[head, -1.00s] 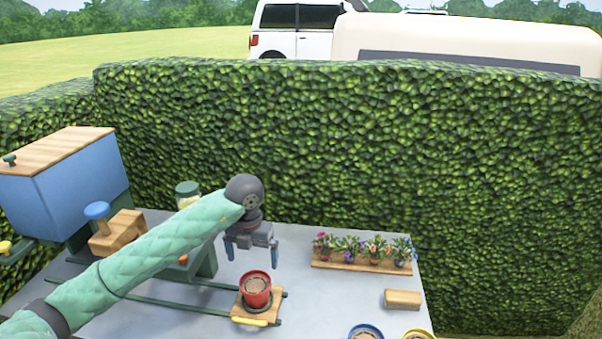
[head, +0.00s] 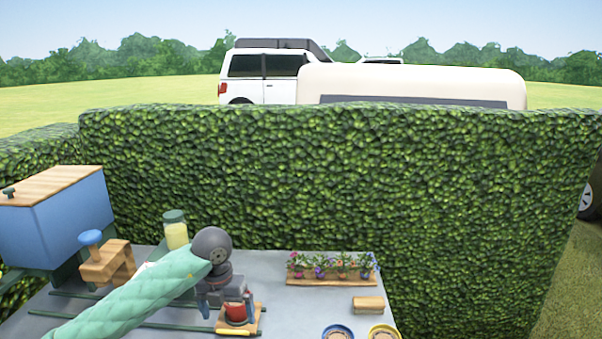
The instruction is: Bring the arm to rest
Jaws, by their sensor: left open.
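My left arm comes in from the lower left, in a green quilted sleeve. Its left gripper (head: 228,309) points down and is open. It overlaps a red pot (head: 237,313) in the head view and partly hides it; I cannot tell whether they touch. The pot stands on a small wooden carriage (head: 254,311) with a yellow handle, on green rails over the grey table (head: 290,306). My right gripper is not in view.
A blue hopper (head: 60,222) with a wooden lid, a wooden block with a blue knob (head: 90,238) and a jar (head: 176,233) stand at left. A flower tray (head: 330,282), a wooden block (head: 367,304) and blue (head: 338,332) and yellow (head: 384,332) rimmed pots are at right. A hedge (head: 330,190) stands behind.

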